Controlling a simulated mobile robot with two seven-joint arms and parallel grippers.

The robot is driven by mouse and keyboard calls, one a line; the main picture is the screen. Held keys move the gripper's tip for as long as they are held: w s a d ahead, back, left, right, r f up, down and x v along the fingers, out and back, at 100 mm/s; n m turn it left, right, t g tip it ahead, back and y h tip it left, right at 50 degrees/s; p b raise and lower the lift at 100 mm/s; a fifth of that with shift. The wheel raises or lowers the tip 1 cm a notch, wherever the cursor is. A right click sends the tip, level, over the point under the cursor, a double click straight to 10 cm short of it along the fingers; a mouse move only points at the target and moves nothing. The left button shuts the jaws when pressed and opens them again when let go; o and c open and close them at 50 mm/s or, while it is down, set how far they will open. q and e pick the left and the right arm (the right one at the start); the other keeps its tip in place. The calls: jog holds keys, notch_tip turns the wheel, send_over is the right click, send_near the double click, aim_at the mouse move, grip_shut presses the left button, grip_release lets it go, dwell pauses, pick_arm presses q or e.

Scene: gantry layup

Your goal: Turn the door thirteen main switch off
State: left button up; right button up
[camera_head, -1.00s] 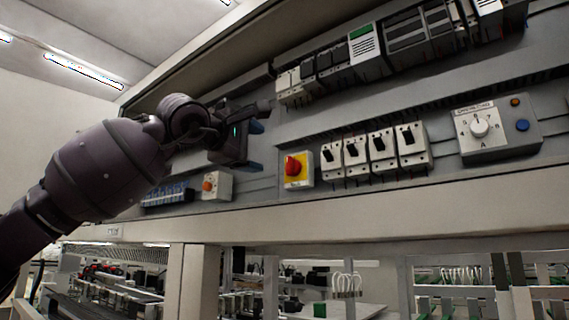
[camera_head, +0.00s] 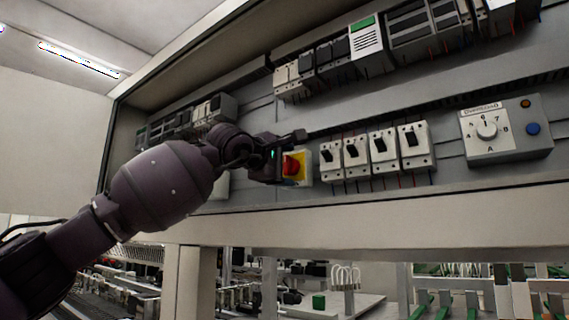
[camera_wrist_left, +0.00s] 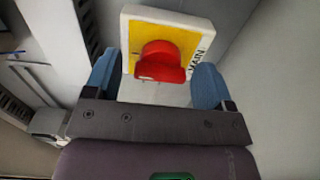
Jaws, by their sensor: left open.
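The main switch (camera_head: 293,166) is a red rotary knob on a yellow plate, mounted low on the cabinet's back panel. In the left wrist view the red knob (camera_wrist_left: 161,62) stands out from its yellow plate (camera_wrist_left: 184,33), which is lettered MAIN. My left gripper (camera_wrist_left: 165,84) is open, with one blue finger on each side of the knob and gaps on both sides. I cannot tell how deep the fingertips reach around it. In the head view the left gripper (camera_head: 283,148) partly covers the switch's left side. My right gripper is not in view.
Several white breakers (camera_head: 371,153) with black levers stand just right of the switch. A grey overload box (camera_head: 506,131) with a dial is further right. A row of modules (camera_head: 390,42) runs above. The cabinet's lower ledge (camera_head: 330,219) juts out below.

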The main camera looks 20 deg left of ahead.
pick_arm(q)
jog(key=shift+c, duration=0.7)
jog(key=c, duration=0.8)
